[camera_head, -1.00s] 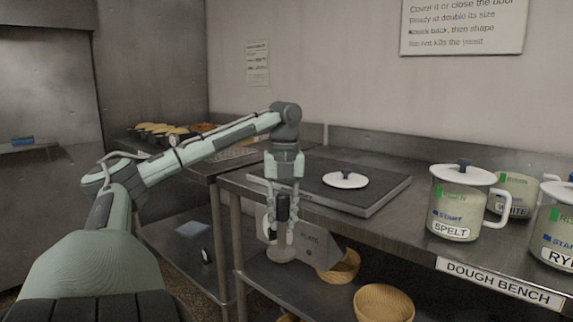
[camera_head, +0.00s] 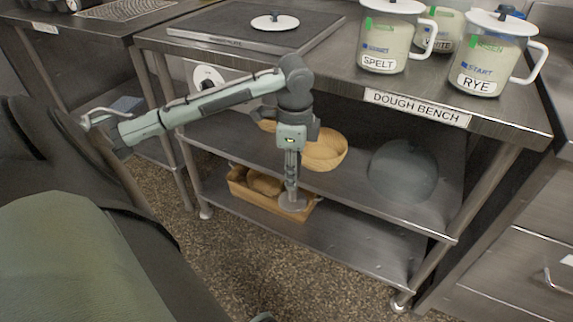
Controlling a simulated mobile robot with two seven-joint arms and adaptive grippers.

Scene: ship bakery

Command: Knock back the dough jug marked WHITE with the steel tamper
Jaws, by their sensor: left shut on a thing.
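The jug marked WHITE (camera_head: 437,40) stands on the dough bench (camera_head: 345,70), behind and partly hidden by the SPELT jug (camera_head: 383,38) and the RYE jug (camera_head: 487,70). I see no lid on its visible part. A white lid with a dark knob (camera_head: 275,23) lies on the dark plate at the back left. My left gripper (camera_head: 291,172) points down in front of the bench and is shut on the steel tamper (camera_head: 292,204). The tamper's round foot hangs lowest, below bench-top height; its handle is mostly hidden by the fingers. My right gripper is out of view.
The dark plate (camera_head: 310,38) fills the bench's left end. Lidded SPELT and RYE jugs stand near the bench's front edge. The bench top between plate and SPELT is clear.

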